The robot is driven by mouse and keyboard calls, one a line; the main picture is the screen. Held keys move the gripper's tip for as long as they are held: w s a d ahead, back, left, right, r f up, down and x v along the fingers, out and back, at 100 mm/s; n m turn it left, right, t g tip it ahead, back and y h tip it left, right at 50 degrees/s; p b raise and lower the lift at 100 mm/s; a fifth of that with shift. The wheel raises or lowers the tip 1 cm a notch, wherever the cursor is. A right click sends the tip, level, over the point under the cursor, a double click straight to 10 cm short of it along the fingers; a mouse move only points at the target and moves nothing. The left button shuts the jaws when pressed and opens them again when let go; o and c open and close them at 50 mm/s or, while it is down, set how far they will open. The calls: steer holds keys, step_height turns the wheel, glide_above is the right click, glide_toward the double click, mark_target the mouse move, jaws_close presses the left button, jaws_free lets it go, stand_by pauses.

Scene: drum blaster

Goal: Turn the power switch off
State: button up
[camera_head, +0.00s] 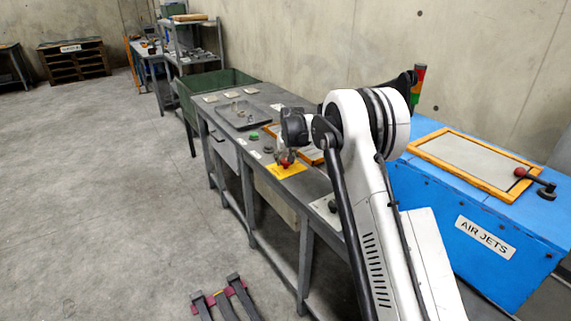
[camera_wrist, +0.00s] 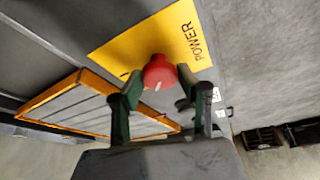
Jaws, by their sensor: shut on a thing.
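The power switch is a red round knob (camera_wrist: 159,72) with a white mark, on a yellow plate (camera_wrist: 130,47) lettered POWER. In the wrist view my gripper (camera_wrist: 160,82) has one finger on each side of the knob, shut on it. In the head view the red knob (camera_head: 286,162) shows on the yellow plate (camera_head: 287,171) on the bench, with my gripper (camera_head: 286,153) pointing down over it. The fingers partly hide the knob there.
An orange-framed panel (camera_wrist: 75,104) lies beside the plate. On the bench (camera_head: 225,133) are a green button (camera_head: 254,136) and a grey tray (camera_head: 242,115). A blue AIR JETS box (camera_head: 490,238) with a red-knobbed lever (camera_head: 534,180) stands right. Open floor lies left.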

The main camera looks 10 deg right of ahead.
steer(key=n+y, duration=0.1)
steer(key=n, duration=0.1)
steer(key=n+b, duration=0.1)
steer(key=n, duration=0.1)
steer(key=shift+d+n+y, duration=0.15)
steer(key=shift+n+y, duration=0.15)
steer(key=shift+y, duration=0.1)
steer(key=shift+n+g+y+b, duration=0.35)
steer(key=shift+n+g+y, duration=0.25)
steer(key=shift+n, duration=1.3)
steer(key=o, duration=1.1)
steer(key=shift+o, duration=0.2)
steer(key=v, duration=1.2)
steer(key=shift+w, duration=0.15)
steer(key=shift+r, duration=0.15)
